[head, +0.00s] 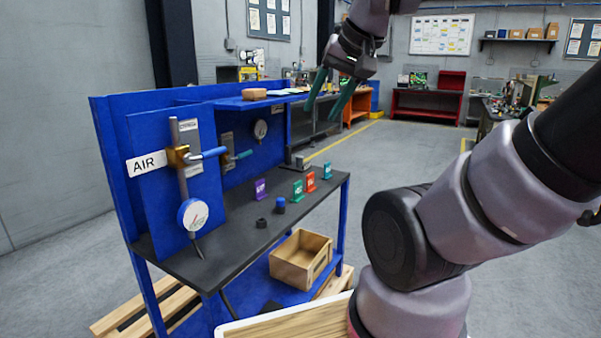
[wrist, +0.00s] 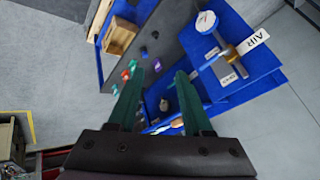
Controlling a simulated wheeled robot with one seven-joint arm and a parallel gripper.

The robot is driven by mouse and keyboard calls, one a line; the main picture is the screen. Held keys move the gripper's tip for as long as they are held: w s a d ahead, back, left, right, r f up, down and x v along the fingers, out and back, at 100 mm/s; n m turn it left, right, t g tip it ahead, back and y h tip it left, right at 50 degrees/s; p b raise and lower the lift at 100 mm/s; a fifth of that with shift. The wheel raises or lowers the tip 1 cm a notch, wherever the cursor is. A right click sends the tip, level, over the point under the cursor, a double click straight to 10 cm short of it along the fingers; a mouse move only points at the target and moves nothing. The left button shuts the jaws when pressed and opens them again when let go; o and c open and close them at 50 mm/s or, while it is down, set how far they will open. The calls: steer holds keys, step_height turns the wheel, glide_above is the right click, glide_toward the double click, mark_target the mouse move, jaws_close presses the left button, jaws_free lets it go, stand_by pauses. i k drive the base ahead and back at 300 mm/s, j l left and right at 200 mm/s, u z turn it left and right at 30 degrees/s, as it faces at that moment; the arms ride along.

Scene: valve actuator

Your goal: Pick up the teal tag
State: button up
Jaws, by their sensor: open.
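The teal tag (head: 327,171) stands upright on the dark bench top, at the right end of a small group of tags. In the wrist view, a small teal shape (wrist: 115,89) beside the left finger appears to be the same tag, partly hidden and small. My gripper (head: 320,113) is open and empty, high above the bench and its shelf, well apart from the tag. Its two green fingers also show in the wrist view (wrist: 160,72), pointing toward the bench.
A green tag (head: 297,191), a red tag (head: 311,182) and a purple tag (head: 260,189) stand nearby. A blue-topped knob (head: 280,205) and black ring (head: 261,222) sit in front. A blue shelf (head: 225,103) overhangs the back. A wooden crate (head: 301,260) sits below.

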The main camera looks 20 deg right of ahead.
mark_target(328, 167)
steer(key=i+l+u, duration=0.15)
steer(key=l, duration=0.2)
steer(key=i+l+u, duration=0.15)
steer(key=l, duration=0.2)
steer(key=i+l+u, duration=0.2)
steer(key=l, duration=0.15)
steer(key=l+u, duration=0.15)
steer(key=l, duration=0.25)
steer(key=i+l, duration=0.1)
steer(key=l, duration=0.45)
steer(key=i+l, duration=0.1)
steer(key=l, duration=0.45)
